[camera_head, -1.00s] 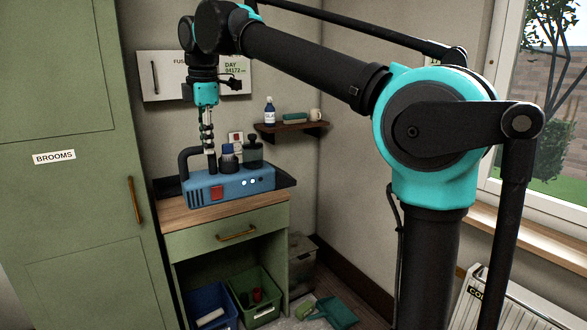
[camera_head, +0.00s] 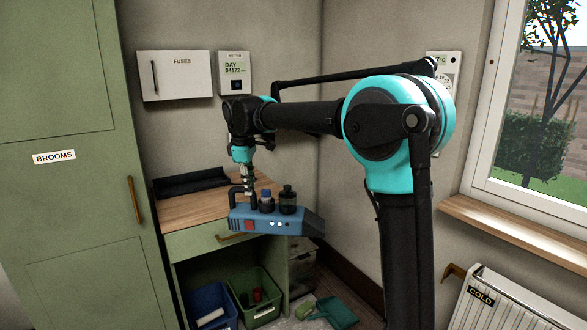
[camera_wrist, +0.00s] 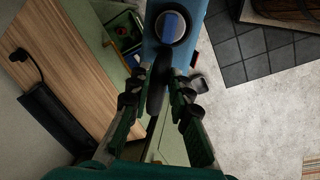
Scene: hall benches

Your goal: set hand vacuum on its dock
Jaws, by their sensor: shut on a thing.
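The hand vacuum (camera_head: 270,222) has a blue body with a red button, small lights, a dark nozzle at its right end and two dark round parts on top. It hangs roughly level in front of the bench's right part. My gripper (camera_head: 249,190) is shut on its black handle. In the wrist view the fingers of my gripper (camera_wrist: 157,88) close around the handle, and part of the blue vacuum (camera_wrist: 157,50) shows. A long black tray (camera_head: 190,183), apparently the dock, lies empty at the back of the bench top; it also shows in the wrist view (camera_wrist: 55,122).
A tall green cabinet (camera_head: 70,200) borders the bench on the left. A dustpan (camera_head: 335,312) lies on the floor. A black cable (camera_wrist: 28,60) lies near the tray.

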